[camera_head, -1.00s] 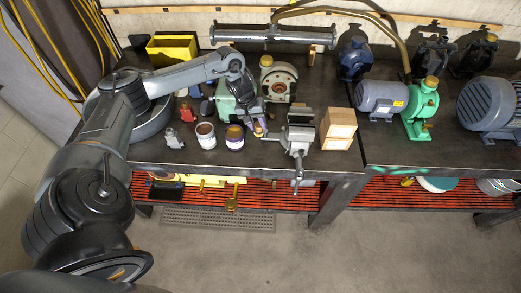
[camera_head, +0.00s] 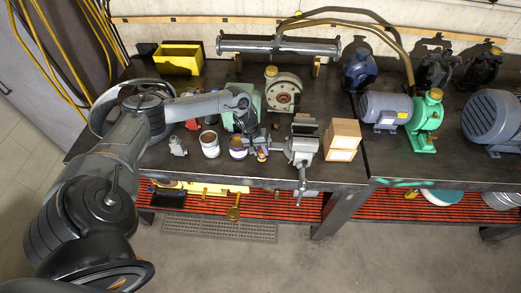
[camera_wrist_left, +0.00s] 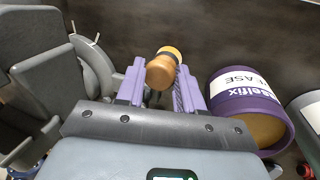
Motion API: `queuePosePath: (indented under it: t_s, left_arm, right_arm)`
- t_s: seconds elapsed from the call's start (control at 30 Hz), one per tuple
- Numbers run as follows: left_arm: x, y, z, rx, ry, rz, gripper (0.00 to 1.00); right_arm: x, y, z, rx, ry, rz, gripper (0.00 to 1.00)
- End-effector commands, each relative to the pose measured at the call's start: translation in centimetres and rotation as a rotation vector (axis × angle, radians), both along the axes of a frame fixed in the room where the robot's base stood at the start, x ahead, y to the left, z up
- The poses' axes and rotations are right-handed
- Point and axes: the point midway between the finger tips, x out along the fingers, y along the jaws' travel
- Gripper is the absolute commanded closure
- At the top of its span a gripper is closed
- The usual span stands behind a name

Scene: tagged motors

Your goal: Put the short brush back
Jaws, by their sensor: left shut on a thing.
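My left gripper (camera_head: 262,153), with purple fingers, is over the front of the bench, between the grease can and the vise. In the left wrist view, the fingers (camera_wrist_left: 158,84) are shut on a short wooden piece with a dark band, which I take for the short brush (camera_wrist_left: 162,70). Its far end is hidden. The purple grease can (camera_head: 238,147) stands just left of the gripper; it also shows in the left wrist view (camera_wrist_left: 232,98), apart from the fingers. My right gripper is not in view.
A white tin (camera_head: 209,144) stands left of the grease can. A green machine (camera_head: 243,98) is behind the gripper. The bench's front edge is close.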

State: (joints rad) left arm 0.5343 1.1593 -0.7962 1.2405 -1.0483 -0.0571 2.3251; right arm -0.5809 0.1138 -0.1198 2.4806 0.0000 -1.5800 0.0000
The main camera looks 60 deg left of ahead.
Motion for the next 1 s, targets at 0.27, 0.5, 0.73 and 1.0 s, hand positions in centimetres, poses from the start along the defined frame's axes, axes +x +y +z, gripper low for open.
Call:
queuePosePath:
  t_s: [0.27, 0.5, 0.73, 1.0]
  left_arm:
    - [0.0, 0.0, -0.2, 0.0, 0.0, 0.0, 0.88]
    - [0.0, 0.0, -0.2, 0.0, 0.0, 0.0, 0.38]
    - [0.0, 0.0, -0.2, 0.0, 0.0, 0.0, 0.38]
    - [-0.4, 0.4, 1.7, 0.001, 0.001, -0.001, 0.38]
  right_arm:
    - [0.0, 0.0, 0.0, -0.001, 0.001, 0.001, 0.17]
    - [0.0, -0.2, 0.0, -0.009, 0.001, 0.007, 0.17]
    - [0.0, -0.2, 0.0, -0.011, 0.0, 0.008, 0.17]
    - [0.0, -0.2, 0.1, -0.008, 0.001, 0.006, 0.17]
